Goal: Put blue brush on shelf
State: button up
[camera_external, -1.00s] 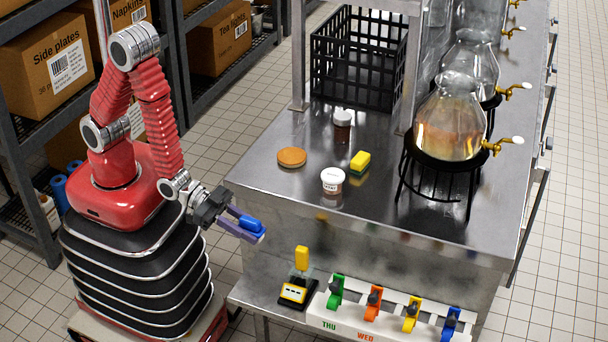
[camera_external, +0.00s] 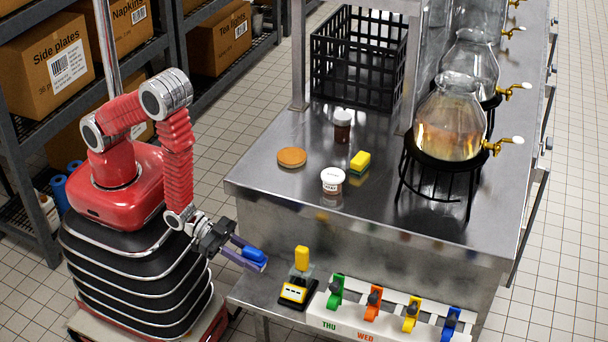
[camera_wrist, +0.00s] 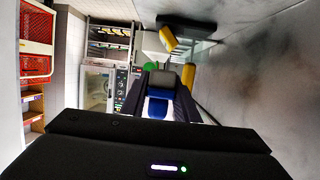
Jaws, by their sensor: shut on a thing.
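My gripper (camera_external: 244,251) is shut on the blue brush (camera_external: 254,255), which lies between its dark purple fingers. In the external view it is held at the left end of the low steel shelf (camera_external: 247,292) in front of the counter, left of the yellow-topped device. In the wrist view the brush (camera_wrist: 158,105) shows blue with a grey part between the fingers. The gap between the brush and the shelf cannot be told. Part of the brush is hidden by the fingers.
A yellow and black device (camera_external: 298,290) stands close right of my gripper. A white rack (camera_external: 385,322) with coloured clips is further right.

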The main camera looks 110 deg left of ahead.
send_over(256, 289)
jog(key=shift+f, duration=2.9)
jog(key=shift+f, duration=2.1)
jog(key=shift+f, duration=0.1)
jog(key=o, duration=1.2)
jog(key=shift+c, duration=0.2)
jog(key=v, duration=1.2)
jog(key=shift+r, duration=0.2)
